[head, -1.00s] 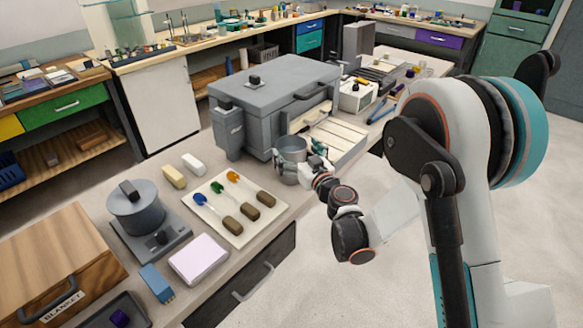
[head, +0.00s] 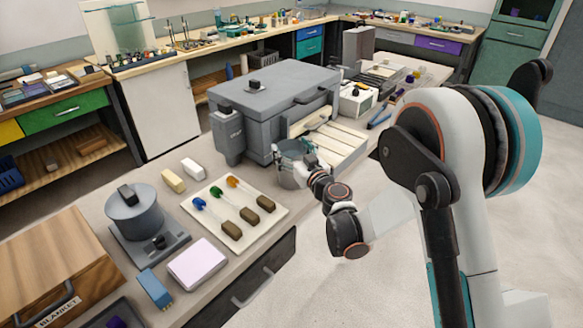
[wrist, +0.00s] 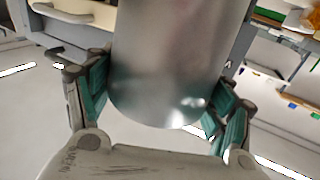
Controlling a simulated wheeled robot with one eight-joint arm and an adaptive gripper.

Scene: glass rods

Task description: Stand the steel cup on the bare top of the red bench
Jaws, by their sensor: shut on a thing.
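The steel cup (head: 289,170) is a plain grey cylinder, held upright above the worktop (head: 228,262) in front of a grey furnace-like box. My gripper (head: 303,166) is shut on it. In the wrist view the cup (wrist: 178,60) fills the middle, between the teal-padded fingers of my gripper (wrist: 158,105). Its lower end shows there with floor behind it. I cannot see inside the cup. No red bench shows in either view.
The grey box (head: 275,90) stands close behind the cup. A pale tray with tools (head: 235,215), a grey pot on a burner (head: 134,212) and a pink-white block (head: 198,262) lie left. Open floor (head: 345,285) is at the right.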

